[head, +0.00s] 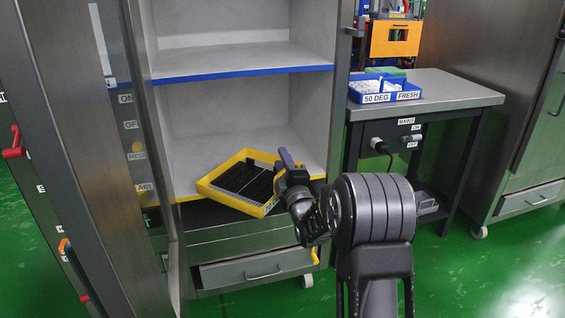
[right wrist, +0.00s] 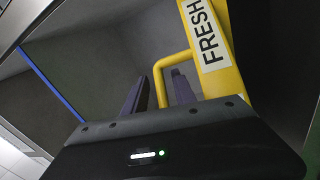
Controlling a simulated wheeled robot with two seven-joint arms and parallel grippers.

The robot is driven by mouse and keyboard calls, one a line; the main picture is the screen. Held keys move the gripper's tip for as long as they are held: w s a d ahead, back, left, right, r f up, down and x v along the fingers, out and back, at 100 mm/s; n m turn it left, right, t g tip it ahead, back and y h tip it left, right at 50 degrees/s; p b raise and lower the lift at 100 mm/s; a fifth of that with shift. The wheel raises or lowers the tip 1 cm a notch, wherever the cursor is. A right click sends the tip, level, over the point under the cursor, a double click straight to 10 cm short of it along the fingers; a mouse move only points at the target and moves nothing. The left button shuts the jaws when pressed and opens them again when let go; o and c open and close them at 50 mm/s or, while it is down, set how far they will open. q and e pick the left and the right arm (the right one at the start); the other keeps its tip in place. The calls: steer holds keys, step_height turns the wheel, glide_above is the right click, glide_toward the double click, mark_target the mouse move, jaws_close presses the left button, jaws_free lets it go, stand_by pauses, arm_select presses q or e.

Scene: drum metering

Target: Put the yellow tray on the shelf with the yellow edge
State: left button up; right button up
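The yellow tray (head: 216,196) has a dark gridded inside and sits turned at an angle at the front of the lower shelf bay. Its near corner overhangs the shelf with the yellow edge (head: 187,199); I cannot tell whether it touches the shelf. My right gripper (head: 283,162) is at the tray's right side. My left gripper is not in view.
A shelf with a blue edge (head: 240,73) is above, empty where seen. An open metal door (head: 85,120) stands at the left. Drawers (head: 255,270) are below the shelf. A steel table (head: 440,88) with blue bins (head: 377,97) stands at the right.

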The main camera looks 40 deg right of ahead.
steer(key=p+v, duration=0.2)
steer(key=v, duration=1)
stand_by(0.4)
